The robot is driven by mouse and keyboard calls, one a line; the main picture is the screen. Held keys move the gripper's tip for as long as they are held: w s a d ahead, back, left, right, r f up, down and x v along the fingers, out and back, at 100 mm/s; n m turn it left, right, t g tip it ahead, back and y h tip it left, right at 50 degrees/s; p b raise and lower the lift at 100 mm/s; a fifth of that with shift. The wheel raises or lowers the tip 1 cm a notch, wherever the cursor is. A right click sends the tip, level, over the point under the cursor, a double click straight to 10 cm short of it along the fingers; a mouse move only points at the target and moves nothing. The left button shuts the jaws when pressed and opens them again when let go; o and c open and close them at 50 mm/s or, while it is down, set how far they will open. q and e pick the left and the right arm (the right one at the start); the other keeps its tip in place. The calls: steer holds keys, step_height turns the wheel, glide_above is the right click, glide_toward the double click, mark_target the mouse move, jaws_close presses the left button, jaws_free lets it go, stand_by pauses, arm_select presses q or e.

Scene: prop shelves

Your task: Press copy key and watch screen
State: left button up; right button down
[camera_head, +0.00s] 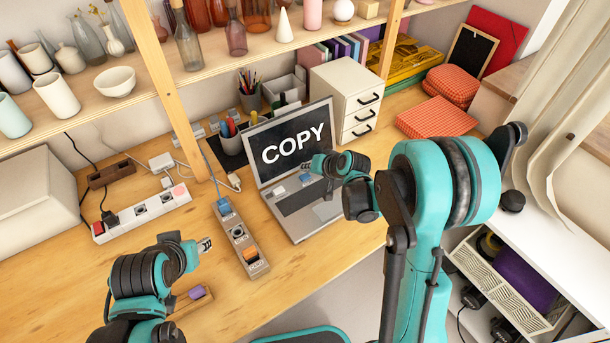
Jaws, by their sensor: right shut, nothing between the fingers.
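An open laptop (322,213) stands on the wooden desk, its screen (280,153) showing "COPY" in large white letters on black. A white keycap-like block (280,191) and a blue one (305,178) sit on its keyboard area; any lettering on them is too small to read. My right gripper (309,164) is shut and empty, over the right part of the laptop in front of the screen's lower right edge. I cannot tell whether it touches a key. My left gripper (206,244) is low over the desk, left of the laptop; its finger opening is unclear.
A wooden strip (240,242) with blue, grey and orange blocks lies between my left gripper and the laptop. A white power strip (142,214) with cables lies at left. A drawer unit (344,98) and pen cups stand behind. A shelf post (160,85) rises at left.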

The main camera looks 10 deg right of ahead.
mark_target(307, 178)
step_height(307, 178, up, 4)
steer(key=p, duration=0.2)
steer(key=shift+r+p, duration=0.15)
steer(key=shift+p, duration=0.2)
arm_select(q)
step_height(307, 178, up, 3)
arm_select(e)
steer(key=s+d+r+n+h, duration=0.2)
steer(key=s+r, duration=0.8)
steer(key=s, duration=0.3)
steer(key=s+d+n+g+h, duration=0.1)
steer(key=s+d+h, duration=0.1)
steer(key=s, duration=1.1)
steer(key=shift+s+d+r, duration=0.3)
steer(key=shift+s, duration=0.05)
arm_select(q)
steer(key=shift+c, duration=0.3)
